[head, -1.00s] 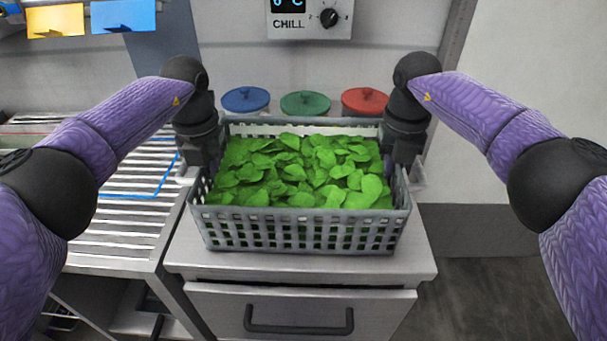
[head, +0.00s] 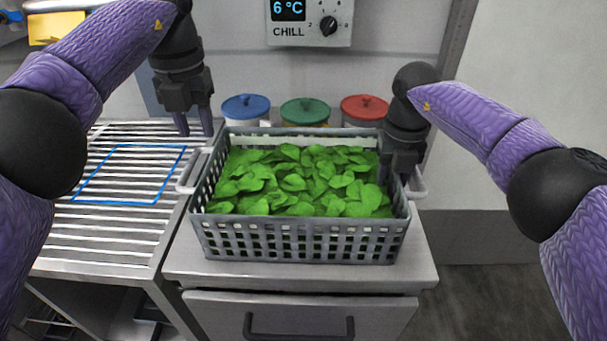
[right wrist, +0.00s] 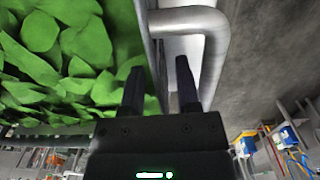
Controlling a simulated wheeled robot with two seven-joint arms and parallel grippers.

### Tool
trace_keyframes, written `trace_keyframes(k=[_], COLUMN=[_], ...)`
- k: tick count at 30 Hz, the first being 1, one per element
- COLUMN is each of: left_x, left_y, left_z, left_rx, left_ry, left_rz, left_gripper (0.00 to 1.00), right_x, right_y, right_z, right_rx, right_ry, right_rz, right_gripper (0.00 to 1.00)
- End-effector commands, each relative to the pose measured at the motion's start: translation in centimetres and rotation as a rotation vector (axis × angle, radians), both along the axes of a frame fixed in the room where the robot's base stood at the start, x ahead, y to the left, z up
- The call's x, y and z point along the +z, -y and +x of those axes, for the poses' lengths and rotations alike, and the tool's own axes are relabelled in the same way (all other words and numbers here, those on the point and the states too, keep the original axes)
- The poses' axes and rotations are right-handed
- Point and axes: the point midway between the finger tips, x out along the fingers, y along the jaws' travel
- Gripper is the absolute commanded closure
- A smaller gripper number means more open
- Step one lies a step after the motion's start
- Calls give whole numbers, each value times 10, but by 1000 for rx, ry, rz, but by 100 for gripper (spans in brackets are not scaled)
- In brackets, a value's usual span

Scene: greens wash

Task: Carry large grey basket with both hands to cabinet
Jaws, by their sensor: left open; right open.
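The large grey basket (head: 300,238), full of green leaves (head: 300,180), stands on the top of the cabinet (head: 425,262). My left gripper (head: 194,128) is open and empty, raised above and behind the basket's left handle (head: 190,172), clear of it. My right gripper (head: 398,175) is down at the basket's right side by the right handle (head: 417,183). In the right wrist view its open fingers (right wrist: 158,90) are near the basket wall and the handle bar (right wrist: 215,50). The head view hides its fingertips behind the basket's rim.
Blue (head: 246,106), green (head: 305,110) and red (head: 365,107) lidded jars stand behind the basket. A slatted rack (head: 110,225) with a blue outlined rectangle lies left of the cabinet. A chill control panel (head: 309,22) is on the back wall. Floor is open at the right.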

Motion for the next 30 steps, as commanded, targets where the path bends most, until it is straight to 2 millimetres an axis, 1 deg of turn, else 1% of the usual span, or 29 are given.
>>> trace_keyframes(k=[2,5,8,9,12,15,18,21,30], left_x=[7,10,10,10,10,9,9,9,9], left_y=[0,0,0,0,0,0,0,0,0], left_z=[0,0,-1,-1,0,0,0,0,0], left_rx=[-1,-1,-1,-1,-1,-1,-1,-1,-1], left_ry=[1,0,0,0,0,0,0,0,0], left_rz=[-1,-1,-1,-1,-1,-1,-1,-1,-1], left_gripper=[60,60,60,60,60,60,60,60,60], right_x=[1,13,39,52,80,101,115,120,120], right_y=[0,0,0,0,0,0,0,0,0], right_z=[0,0,0,0,0,-1,-2,-2,-2], right_rx=[0,0,0,-1,-2,-2,-1,-1,0], right_ry=[0,2,4,5,5,3,1,0,0], right_rz=[0,0,1,1,0,0,0,0,0], right_gripper=[59,59,59,59,59,59,59,59,59])
